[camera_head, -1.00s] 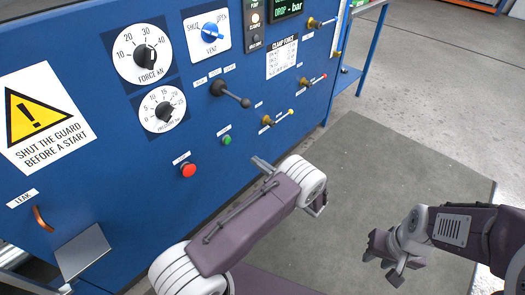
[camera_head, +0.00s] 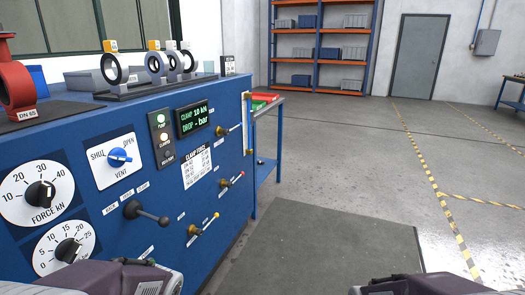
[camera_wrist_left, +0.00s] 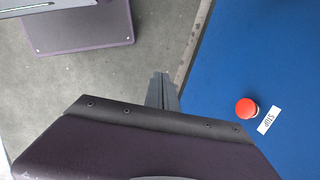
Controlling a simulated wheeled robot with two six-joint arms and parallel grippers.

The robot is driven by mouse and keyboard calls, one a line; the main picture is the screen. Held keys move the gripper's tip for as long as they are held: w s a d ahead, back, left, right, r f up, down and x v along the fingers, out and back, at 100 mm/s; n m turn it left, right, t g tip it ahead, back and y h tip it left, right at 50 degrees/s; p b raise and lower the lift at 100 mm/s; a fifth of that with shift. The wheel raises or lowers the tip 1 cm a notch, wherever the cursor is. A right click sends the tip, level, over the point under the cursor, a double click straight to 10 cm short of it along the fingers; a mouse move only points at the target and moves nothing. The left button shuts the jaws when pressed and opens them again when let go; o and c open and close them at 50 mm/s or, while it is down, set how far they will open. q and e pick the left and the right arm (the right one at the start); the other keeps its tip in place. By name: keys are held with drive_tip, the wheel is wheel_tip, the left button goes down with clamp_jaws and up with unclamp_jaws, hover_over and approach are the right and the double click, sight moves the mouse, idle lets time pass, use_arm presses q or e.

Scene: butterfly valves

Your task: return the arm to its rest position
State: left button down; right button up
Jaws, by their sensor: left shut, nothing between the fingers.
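My left gripper (camera_wrist_left: 163,92) shows in the left wrist view, its fingers together and empty. It hangs over the floor beside the blue bench front (camera_wrist_left: 230,60), apart from the red STOP button (camera_wrist_left: 246,108). In the head view only a piece of my left arm (camera_head: 110,278) shows at the bottom edge, in front of the force dials. A sliver of my right arm (camera_head: 425,285) shows at the bottom right. Neither gripper shows in the head view.
The blue test bench (camera_head: 150,165) stands at left with dials, a vent knob (camera_head: 121,157), levers and a red valve (camera_head: 15,85) on top. A blue side table (camera_head: 268,165) stands beyond it. A grey mat (camera_head: 320,255) and open floor lie at right.

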use_arm(q)
drive_tip(key=w+d+f+n+t+h, duration=0.2)
drive_tip(key=w+d+n, duration=0.1)
drive_tip(key=d+n, duration=0.15)
wheel_tip(320, 180, up, 35)
drive_tip(key=p, duration=3.4)
drive_tip(key=shift+s+d+f+m+p, duration=0.15)
drive_tip(key=shift+s+f+m+p, duration=0.05)
drive_tip(key=shift+s+m+p, duration=0.2)
